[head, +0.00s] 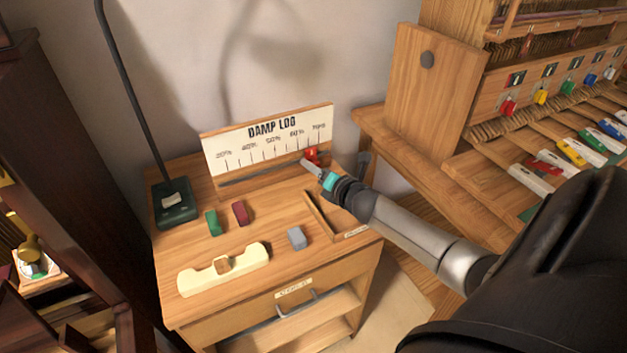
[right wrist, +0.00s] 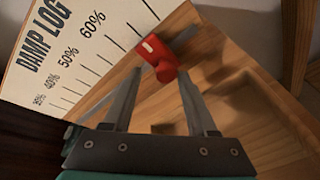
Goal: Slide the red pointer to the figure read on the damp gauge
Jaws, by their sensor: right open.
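The red pointer (head: 312,153) sits at the right end of the grey rail (head: 250,176) under the DAMP LOG scale board (head: 217,151), near the 70% mark. In the right wrist view the red pointer (right wrist: 158,58) stands at the far ends of my fingers, past the 60% label. My right gripper (head: 309,164) is open at the pointer, with a finger on either side of it (right wrist: 160,76); contact cannot be told. My left gripper is not in view. I cannot make out a damp gauge with a readable figure.
On the bench (head: 180,255) lie a green block (head: 212,223), a dark red block (head: 240,212), a grey block (head: 297,237) and a cream holder (head: 198,282). A lamp base (head: 174,207) stands at the left. The piano action (head: 540,120) is at the right.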

